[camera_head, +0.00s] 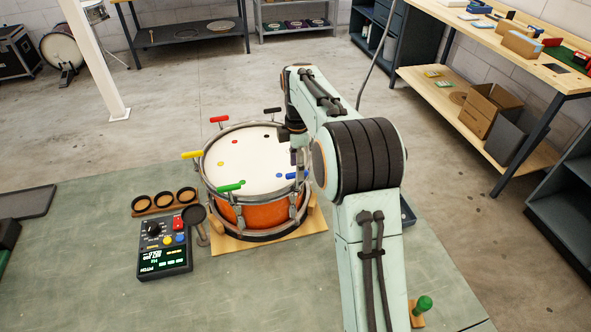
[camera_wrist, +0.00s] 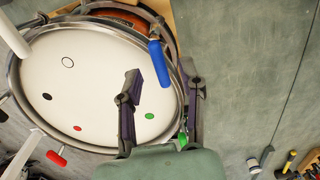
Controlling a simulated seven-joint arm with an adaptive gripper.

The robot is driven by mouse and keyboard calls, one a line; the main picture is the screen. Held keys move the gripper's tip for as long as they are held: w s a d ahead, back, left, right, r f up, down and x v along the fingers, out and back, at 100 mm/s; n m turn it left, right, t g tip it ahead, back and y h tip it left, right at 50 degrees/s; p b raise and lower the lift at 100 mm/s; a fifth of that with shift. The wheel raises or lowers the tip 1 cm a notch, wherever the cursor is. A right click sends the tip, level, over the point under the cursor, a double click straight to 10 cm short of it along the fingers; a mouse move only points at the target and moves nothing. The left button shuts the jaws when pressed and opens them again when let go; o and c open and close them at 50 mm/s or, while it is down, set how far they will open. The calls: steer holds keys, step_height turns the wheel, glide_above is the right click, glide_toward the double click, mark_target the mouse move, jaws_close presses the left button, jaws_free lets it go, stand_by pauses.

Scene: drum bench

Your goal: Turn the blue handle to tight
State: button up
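The drum (camera_head: 243,160) has a white head, a metal rim and an orange shell, with coloured handles around the rim. The blue handle (camera_head: 291,176) is at the drum's right side, partly hidden by my gripper. In the wrist view, the blue handle (camera_wrist: 159,62) stands out near the top of the rim. My gripper (camera_wrist: 160,72) is open, with its two dark fingers apart and the handle's lower end showing between the tips. I cannot tell whether the fingers are level with it or touching it. In the head view, my gripper (camera_head: 299,162) points down over the drum's right edge.
A green handle (camera_head: 229,187), a yellow handle (camera_head: 192,155), a red handle (camera_head: 219,119) and a black handle (camera_head: 272,110) also stand at the rim. A pitch meter (camera_head: 163,258) sits left of the drum. The bench (camera_head: 90,270) is clear at the front left.

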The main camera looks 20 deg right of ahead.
steer(key=shift+f, duration=1.35)
jaws_close()
steer(key=shift+m, duration=0.4)
